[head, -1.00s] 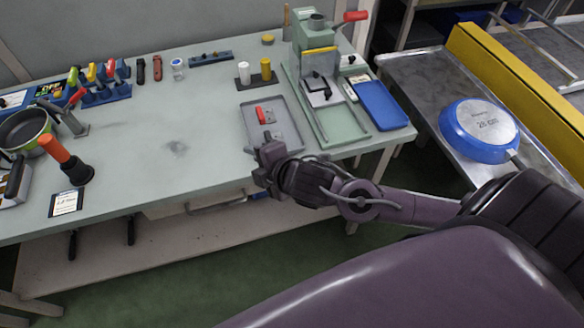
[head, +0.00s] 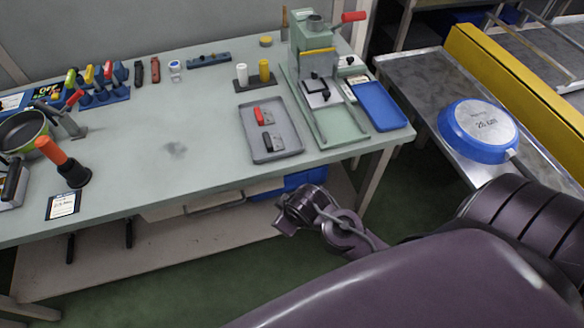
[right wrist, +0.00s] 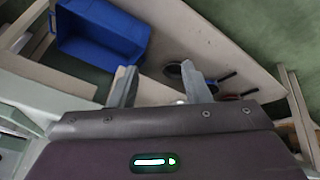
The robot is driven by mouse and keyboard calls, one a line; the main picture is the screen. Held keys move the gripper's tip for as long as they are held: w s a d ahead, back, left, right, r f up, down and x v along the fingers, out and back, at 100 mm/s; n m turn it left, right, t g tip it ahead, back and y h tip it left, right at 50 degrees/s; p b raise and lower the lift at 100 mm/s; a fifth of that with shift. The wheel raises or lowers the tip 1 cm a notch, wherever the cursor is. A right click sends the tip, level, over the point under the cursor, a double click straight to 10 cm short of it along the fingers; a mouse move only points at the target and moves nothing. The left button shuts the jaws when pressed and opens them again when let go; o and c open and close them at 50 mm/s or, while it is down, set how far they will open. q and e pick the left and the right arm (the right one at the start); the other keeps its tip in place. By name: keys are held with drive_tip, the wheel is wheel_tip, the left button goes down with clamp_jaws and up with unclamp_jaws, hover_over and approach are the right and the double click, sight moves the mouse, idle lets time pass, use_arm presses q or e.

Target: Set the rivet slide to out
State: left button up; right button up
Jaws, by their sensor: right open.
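The green rivet press (head: 312,38) with a red-handled lever (head: 350,17) stands at the table's back right. Its slide (head: 318,93), a pale plate with dark clamps, sits at the rear of the green base (head: 340,124), close to the press head. The front of the base between the rails is bare. My right gripper (head: 282,226) is in front of the table's front edge, well apart from the slide. In the right wrist view, its two fingers (right wrist: 160,85) are open with nothing between them. My left gripper is not in view.
A grey tray (head: 285,146) with red and black blocks lies left of the press. A blue tray (head: 380,106) lies to its right. A blue pan (head: 478,130) is on the metal side table. A blue bin (right wrist: 100,35) is below the table. The table's middle is clear.

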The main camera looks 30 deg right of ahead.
drive_tip(key=shift+m+g, duration=0.5)
drive_tip(key=shift+m, duration=0.1)
drive_tip(key=shift+s+d+f, duration=0.1)
drive_tip(key=shift+s+f, duration=0.15)
drive_tip(key=shift+f, duration=0.55)
drive_tip(key=shift+s+f, duration=0.3)
drive_tip(key=shift+f, duration=0.45)
drive_tip(key=shift+s+d+f, duration=0.1)
drive_tip(key=shift+s+f, duration=0.15)
drive_tip(key=shift+f, duration=0.55)
